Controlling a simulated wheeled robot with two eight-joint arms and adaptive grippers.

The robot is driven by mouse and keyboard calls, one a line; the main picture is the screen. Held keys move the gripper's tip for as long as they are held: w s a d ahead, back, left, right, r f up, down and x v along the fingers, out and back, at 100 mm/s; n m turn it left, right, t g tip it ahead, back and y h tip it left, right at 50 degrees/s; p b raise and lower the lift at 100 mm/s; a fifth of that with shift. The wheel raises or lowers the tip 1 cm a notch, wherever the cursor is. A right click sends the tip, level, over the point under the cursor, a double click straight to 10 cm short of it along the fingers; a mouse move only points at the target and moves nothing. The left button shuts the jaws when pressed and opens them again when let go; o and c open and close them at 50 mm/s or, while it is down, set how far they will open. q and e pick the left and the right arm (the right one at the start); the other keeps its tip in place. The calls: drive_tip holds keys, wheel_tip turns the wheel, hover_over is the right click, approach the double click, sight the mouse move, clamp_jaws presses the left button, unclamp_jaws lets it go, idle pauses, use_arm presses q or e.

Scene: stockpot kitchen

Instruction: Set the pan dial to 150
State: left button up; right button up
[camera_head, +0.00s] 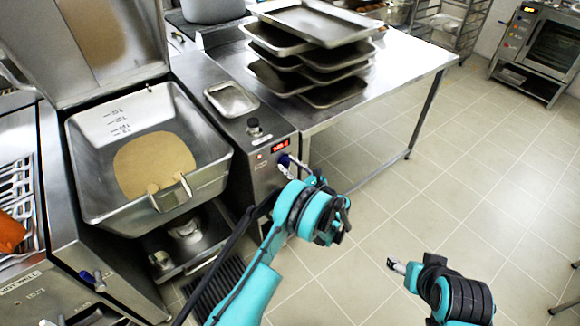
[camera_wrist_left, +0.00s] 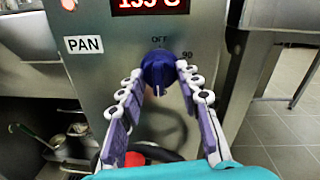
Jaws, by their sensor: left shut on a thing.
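The pan dial (camera_wrist_left: 158,70) is a dark blue knob on a steel panel, below the word OFF and left of the mark 90. A PAN label (camera_wrist_left: 83,45) is to its left, and a red display (camera_wrist_left: 152,5), cut off at the top, is above it. My left gripper (camera_wrist_left: 157,84) is shut on the dial, one finger on each side. In the head view my left gripper (camera_head: 286,166) reaches the panel front below the lit display (camera_head: 280,146); the dial is mostly hidden there. My right gripper (camera_head: 397,266) is over the floor, away from the panel; its jaw state is unclear.
A large steel pan (camera_head: 205,140) with its lid raised stands left of the panel. A black knob (camera_head: 254,127) and a small tray (camera_head: 231,99) are on the panel's top. Stacked trays (camera_head: 325,22) stand on a steel table (camera_head: 405,60).

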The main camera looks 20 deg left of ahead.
use_arm(q)
drive_tip(key=o, duration=1.2)
drive_tip(key=shift+c, duration=0.2)
drive_tip(key=v, duration=1.2)
